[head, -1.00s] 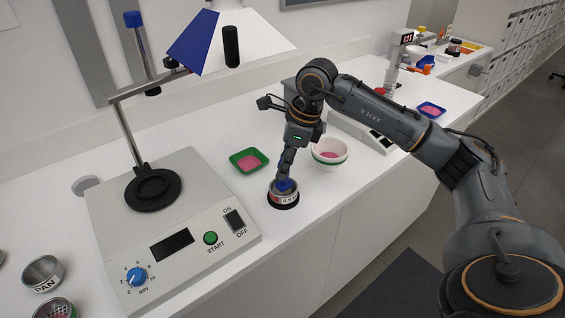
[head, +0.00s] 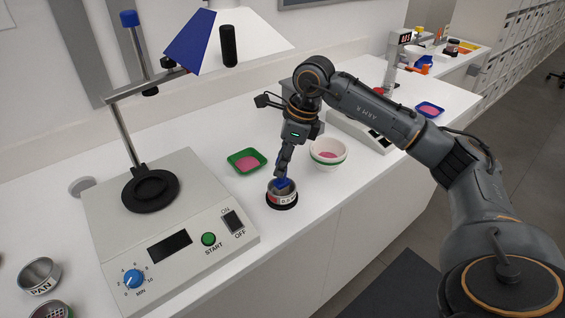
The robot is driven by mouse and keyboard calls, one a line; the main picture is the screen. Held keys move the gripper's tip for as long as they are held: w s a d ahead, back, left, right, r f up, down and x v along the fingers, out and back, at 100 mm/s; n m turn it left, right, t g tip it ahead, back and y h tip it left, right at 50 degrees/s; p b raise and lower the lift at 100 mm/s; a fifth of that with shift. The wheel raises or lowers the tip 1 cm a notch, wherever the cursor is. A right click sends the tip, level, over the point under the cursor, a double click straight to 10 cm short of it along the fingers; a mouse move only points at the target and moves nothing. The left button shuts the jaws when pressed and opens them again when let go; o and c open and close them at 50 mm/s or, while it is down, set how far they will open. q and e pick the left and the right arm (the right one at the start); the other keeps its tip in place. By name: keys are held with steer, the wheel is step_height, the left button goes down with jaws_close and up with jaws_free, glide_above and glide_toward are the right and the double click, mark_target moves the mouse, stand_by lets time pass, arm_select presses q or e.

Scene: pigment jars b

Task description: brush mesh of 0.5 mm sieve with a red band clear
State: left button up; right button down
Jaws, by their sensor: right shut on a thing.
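The sieve with a red band (head: 281,197) stands upright on a black ring on the white bench, right of the shaker. My right gripper (head: 284,171) is above it, pointing down, shut on a blue brush (head: 280,183). The brush's lower end is inside the sieve rim. The mesh is mostly hidden by the brush and the rim, so I cannot tell how clear it is. My left gripper is not in view.
A grey shaker (head: 172,240) with a clamp stand fills the left. A green tray (head: 246,161) of pink powder and a white bowl (head: 328,154) stand close behind the sieve. A pan (head: 39,275) lies at lower left. The bench's front edge is near.

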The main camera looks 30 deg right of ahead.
steer(key=shift+r, duration=0.1)
step_height(320, 180, up, 9)
steer(key=p, duration=0.6)
steer(key=shift+p, duration=0.35)
